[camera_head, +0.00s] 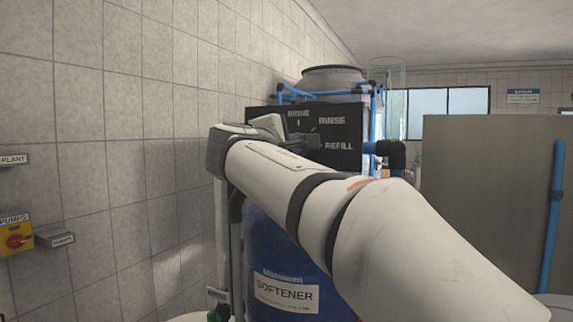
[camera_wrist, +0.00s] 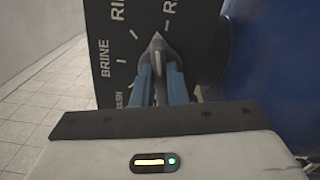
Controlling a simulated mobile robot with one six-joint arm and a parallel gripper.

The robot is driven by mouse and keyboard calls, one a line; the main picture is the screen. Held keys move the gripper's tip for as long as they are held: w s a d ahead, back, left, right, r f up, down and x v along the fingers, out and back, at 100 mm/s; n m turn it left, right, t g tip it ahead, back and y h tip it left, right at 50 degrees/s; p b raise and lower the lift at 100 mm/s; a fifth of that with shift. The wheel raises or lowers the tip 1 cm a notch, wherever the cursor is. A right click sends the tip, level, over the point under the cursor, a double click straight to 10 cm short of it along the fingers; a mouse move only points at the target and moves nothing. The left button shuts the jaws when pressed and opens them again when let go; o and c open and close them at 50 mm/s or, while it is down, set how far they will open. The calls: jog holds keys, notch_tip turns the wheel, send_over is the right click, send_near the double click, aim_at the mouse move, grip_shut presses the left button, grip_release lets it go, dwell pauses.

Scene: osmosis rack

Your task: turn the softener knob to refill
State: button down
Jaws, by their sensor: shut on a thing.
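The black softener panel (camera_head: 345,165) has white labels BRINE, RINSE and REFILL in the head view. In the wrist view the panel (camera_wrist: 110,50) shows BRINE, part of RINSE and the start of another R label, with tick marks. The grey pointed knob (camera_wrist: 157,46) sticks up between the blue fingers. Its tip points between the RINSE tick and the tick by the cut-off R label, closer to the latter. My gripper (camera_wrist: 160,80) is shut on the knob, a finger on each side. In the head view my arm hides the knob and much of my gripper (camera_head: 312,141).
The blue softener tank (camera_head: 262,258) stands below the panel, and also shows at right in the wrist view (camera_wrist: 265,60). Blue pipes (camera_head: 373,105) and a dark elbow (camera_head: 395,158) lie right of the panel. A tiled wall (camera_head: 110,120) is at left.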

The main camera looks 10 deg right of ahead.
jog(key=shift+f+m+b, duration=0.35)
jog(key=shift+m+b, duration=0.85)
jog(key=shift+r, duration=0.1)
jog(key=c, duration=1.4)
grip_release()
jog(key=shift+r, duration=0.15)
jog(key=shift+c, duration=0.2)
jog(key=shift+s, duration=0.1)
jog(key=b+v, duration=0.1)
jog(key=v, duration=0.6)
jog(key=shift+s+a, duration=0.25)
jog(key=shift+a, duration=0.05)
